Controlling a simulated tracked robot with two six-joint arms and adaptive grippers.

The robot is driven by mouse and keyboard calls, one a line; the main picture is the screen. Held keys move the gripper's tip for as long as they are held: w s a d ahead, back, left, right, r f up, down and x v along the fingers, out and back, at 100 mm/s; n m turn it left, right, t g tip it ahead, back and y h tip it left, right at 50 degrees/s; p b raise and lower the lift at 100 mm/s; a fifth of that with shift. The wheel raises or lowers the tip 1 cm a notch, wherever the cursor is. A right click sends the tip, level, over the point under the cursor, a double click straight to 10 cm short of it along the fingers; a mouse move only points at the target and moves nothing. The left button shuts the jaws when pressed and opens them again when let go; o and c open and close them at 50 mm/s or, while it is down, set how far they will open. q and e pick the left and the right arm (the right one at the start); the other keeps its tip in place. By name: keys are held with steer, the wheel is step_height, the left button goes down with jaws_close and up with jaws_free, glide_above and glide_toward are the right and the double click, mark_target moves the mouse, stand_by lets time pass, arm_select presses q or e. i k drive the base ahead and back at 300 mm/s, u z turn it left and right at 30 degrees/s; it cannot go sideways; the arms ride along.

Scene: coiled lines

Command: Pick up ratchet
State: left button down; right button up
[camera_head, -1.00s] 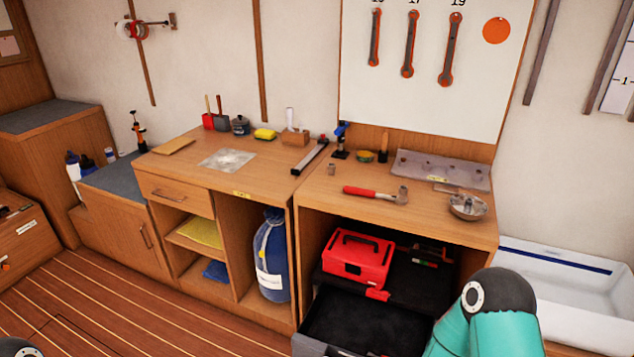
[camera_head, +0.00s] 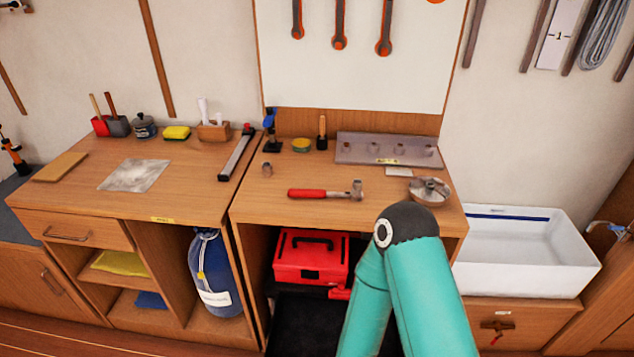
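I cannot pick out a ratchet with certainty. A red-handled tool (camera_head: 310,193) with a metal head at its right end lies on the right workbench (camera_head: 262,212); it looks like a hammer. Neither gripper shows. A teal arm of mine rises in front of the bench at bottom right, with its dark joint near the front edge, and it hides part of the space below.
A red toolbox (camera_head: 310,258) stands under the bench above a dark open drawer (camera_head: 300,315). A round metal part (camera_head: 429,191) and a grey socket plate (camera_head: 385,150) occupy the bench's right side. A white sink (camera_head: 520,252) stands at right. Bench space around the red-handled tool is clear.

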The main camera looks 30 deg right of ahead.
mark_target(299, 193)
steer(key=z, duration=0.2)
steer(key=i, duration=0.55)
steer(key=z, duration=0.6)
